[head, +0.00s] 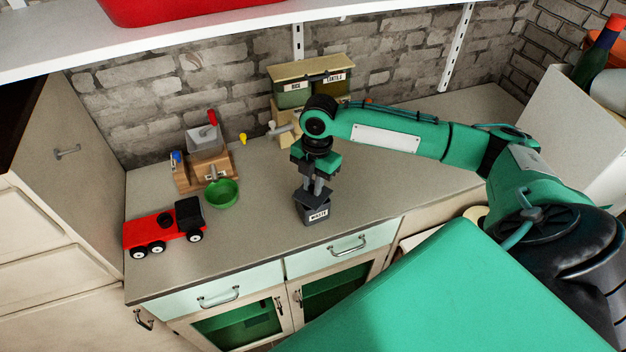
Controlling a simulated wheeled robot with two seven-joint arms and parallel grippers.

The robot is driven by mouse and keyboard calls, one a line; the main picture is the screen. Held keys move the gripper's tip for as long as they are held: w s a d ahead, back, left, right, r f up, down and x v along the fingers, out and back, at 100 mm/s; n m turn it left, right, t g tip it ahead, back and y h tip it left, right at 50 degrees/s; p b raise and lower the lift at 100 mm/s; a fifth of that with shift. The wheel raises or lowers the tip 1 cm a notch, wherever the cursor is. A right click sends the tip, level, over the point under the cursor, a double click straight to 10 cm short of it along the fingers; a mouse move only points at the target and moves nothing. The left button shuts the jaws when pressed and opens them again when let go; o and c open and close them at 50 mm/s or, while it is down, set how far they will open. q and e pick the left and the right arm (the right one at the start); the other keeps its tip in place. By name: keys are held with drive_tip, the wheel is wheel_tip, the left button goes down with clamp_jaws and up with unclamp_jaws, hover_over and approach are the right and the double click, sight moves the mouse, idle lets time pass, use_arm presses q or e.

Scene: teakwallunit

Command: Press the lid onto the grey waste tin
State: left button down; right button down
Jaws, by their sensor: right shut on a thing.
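The grey waste tin (316,218), with a white WASTE label, stands on the counter near its front edge. My right gripper (317,186) points down directly over the tin. It is shut on a dark grey piece at the tin's top, which looks like the lid (311,198). The lid is at or very near the tin's rim; I cannot tell whether it is fully seated. The fingers and wrist hide part of the lid. My left gripper is not in view.
The counter (400,185) is clear right of the tin. A green bowl (222,194), a wooden mill (208,155) and a red toy truck (165,232) stand to the left. Labelled bins (310,83) stand behind, against the brick wall. A shelf (200,35) hangs above.

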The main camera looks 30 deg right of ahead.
drive_tip(key=shift+r+p, duration=0.1)
drive_tip(key=shift+p, duration=0.95)
idle(1.0)
drive_tip(key=shift+f+p, duration=0.25)
drive_tip(key=shift+p, duration=0.15)
idle(0.9)
drive_tip(key=shift+p, duration=0.45)
idle(0.4)
drive_tip(key=c, duration=0.8)
unclamp_jaws()
drive_tip(key=shift+o, duration=0.2)
drive_tip(key=shift+r, duration=0.1)
drive_tip(key=shift+r+p, duration=2.35)
drive_tip(key=shift+r, duration=1.05)
